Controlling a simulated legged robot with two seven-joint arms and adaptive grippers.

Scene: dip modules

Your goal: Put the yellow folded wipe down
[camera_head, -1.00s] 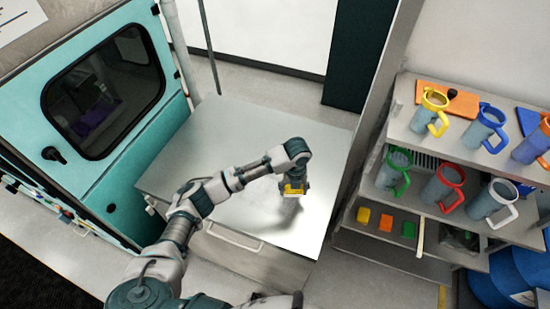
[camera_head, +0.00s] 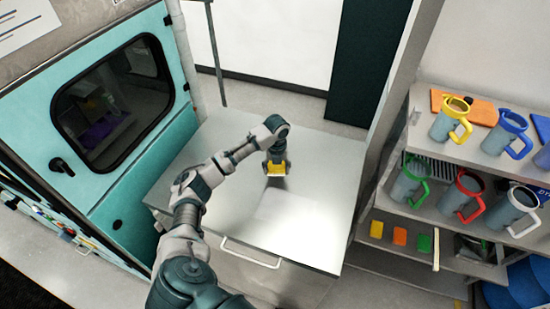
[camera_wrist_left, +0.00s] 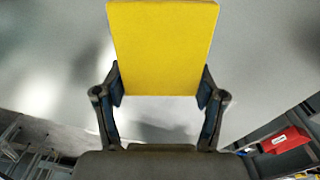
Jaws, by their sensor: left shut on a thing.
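The yellow folded wipe (camera_head: 276,168) is held between the fingers of my left gripper (camera_head: 277,162), above the back part of the metal worktop (camera_head: 300,215). In the left wrist view the wipe (camera_wrist_left: 162,45) is a flat yellow rectangle, with a finger of my left gripper (camera_wrist_left: 160,95) pressed to each side of it. The gap between wipe and worktop is hard to judge, but a soft shadow shows beyond the wipe in the wrist view. My right gripper does not show.
A teal cabinet with a dark window (camera_head: 115,100) stands at the left. Shelves at the right hold several handled jugs (camera_head: 410,180); small yellow, orange and green blocks (camera_head: 400,236) lie on the lower shelf. The worktop around the gripper is clear.

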